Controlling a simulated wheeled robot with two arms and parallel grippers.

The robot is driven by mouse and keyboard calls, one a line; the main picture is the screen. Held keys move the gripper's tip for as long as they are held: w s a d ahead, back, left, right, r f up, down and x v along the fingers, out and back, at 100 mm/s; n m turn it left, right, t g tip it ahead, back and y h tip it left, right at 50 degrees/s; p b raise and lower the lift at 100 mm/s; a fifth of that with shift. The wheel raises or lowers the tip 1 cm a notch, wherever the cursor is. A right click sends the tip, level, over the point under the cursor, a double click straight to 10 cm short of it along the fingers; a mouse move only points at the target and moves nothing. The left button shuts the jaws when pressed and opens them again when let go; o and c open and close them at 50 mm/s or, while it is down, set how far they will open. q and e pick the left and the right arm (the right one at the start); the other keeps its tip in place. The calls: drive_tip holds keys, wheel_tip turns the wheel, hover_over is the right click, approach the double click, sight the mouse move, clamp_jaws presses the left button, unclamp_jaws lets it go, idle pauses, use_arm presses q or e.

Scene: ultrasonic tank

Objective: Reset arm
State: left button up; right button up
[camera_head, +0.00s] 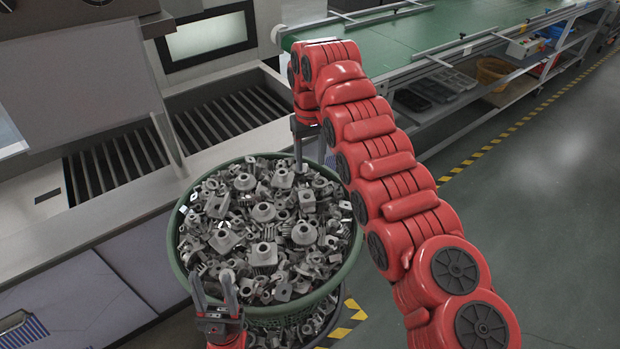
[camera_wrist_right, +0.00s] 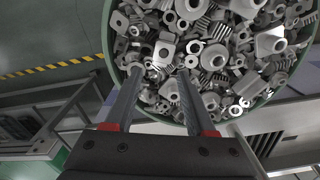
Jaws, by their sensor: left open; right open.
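My right arm (camera_head: 380,160), red and segmented, comes in from the lower right and bends down at its far end. Its gripper (camera_head: 300,168) points down over the back rim of a green basket (camera_head: 352,262) heaped with grey metal parts. In the right wrist view the two fingers of the right gripper (camera_wrist_right: 160,74) are apart, with only loose parts seen beyond them; nothing is held. My left gripper (camera_head: 212,276) is at the front left edge of the basket, its dark fingers spread and empty in front of the parts. Whether either gripper touches parts is unclear.
A grey machine with slotted troughs (camera_head: 115,165) stands behind and left of the basket. A green conveyor (camera_head: 430,35) with shelves and bins (camera_head: 492,72) below runs along the back right. Yellow-black tape (camera_head: 480,150) marks the floor; the floor at right is clear.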

wheel_tip(320, 180, up, 7)
drive_tip(key=p, duration=0.3)
drive_tip(key=shift+f, duration=0.15)
drive_tip(key=shift+s+f, duration=0.1)
